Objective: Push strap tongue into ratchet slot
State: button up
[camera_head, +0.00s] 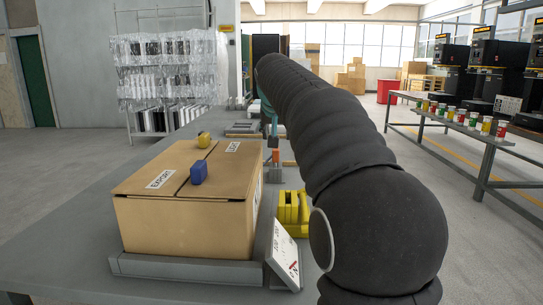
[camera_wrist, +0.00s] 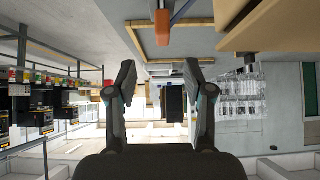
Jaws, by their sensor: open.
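A small orange piece (camera_head: 276,155) stands above a grey block (camera_head: 275,173) on the bench, right of the carton. It also shows in the wrist view (camera_wrist: 163,28), at the top centre, with a blue strip (camera_wrist: 182,10) running up from it. I cannot tell for sure which of these is the strap tongue, and no ratchet slot can be made out. My gripper (camera_wrist: 160,72) is open, with nothing between its fingers. The orange piece appears beyond the fingertips, apart from them. My arm hides much of the bench's right side in the head view.
The bench (camera_head: 60,225) is clear at left.

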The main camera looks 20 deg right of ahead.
aim_at(276, 154)
jog(key=x, duration=0.8)
jog(key=shift+s, duration=0.1)
jog(key=shift+w+a+x, duration=0.1)
jog(key=shift+a+x, duration=0.05)
jog(key=shift+x, duration=1.25)
jog(key=shift+w+a+x, duration=0.1)
jog(key=shift+a+x, duration=0.05)
jog(key=shift+x, duration=1.25)
jog(key=shift+r, duration=0.15)
grip_shut()
